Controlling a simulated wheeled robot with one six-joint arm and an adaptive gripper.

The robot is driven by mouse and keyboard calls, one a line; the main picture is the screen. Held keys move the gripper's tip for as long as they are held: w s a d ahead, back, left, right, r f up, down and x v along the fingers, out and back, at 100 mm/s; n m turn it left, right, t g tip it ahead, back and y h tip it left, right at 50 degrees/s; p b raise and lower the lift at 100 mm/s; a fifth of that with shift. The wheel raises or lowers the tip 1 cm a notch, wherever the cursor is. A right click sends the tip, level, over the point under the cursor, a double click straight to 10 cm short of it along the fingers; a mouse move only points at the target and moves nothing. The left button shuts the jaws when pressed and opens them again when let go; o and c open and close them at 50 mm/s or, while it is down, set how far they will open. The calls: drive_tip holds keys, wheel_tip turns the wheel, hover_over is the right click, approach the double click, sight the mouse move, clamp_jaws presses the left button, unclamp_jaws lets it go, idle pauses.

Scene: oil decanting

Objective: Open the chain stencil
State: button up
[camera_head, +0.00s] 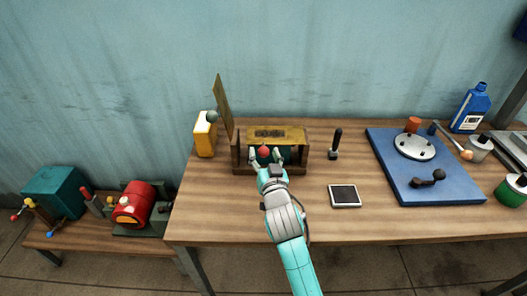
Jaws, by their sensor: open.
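A wooden box (241,158) stands on the workbench, left of the middle. A brass plate (290,133) with dark cut-out marks lies across its top; I take it for a stencil, but cannot read the marks. A second brass-coloured plate (223,100) stands up, slightly tilted, at the box's left side, with a dark ball knob (212,116) beside it. Which plate is the chain stencil I cannot tell. My gripper (264,156) is open at the box's front, around or just before a red knob (264,151). Contact cannot be made out, and my gripper hides part of the box front.
A yellow container (205,134) stands left of the box. A black-handled stamp (335,145) and a small framed pad (344,196) are to its right. A blue board (450,188) with a round metal plate fills the right side. The bench front (225,220) is clear.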

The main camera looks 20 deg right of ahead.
drive_tip(key=shift+w+d, duration=0.15)
drive_tip(key=shift+w, duration=0.7)
clamp_jaws()
drive_tip(key=shift+r, duration=0.1)
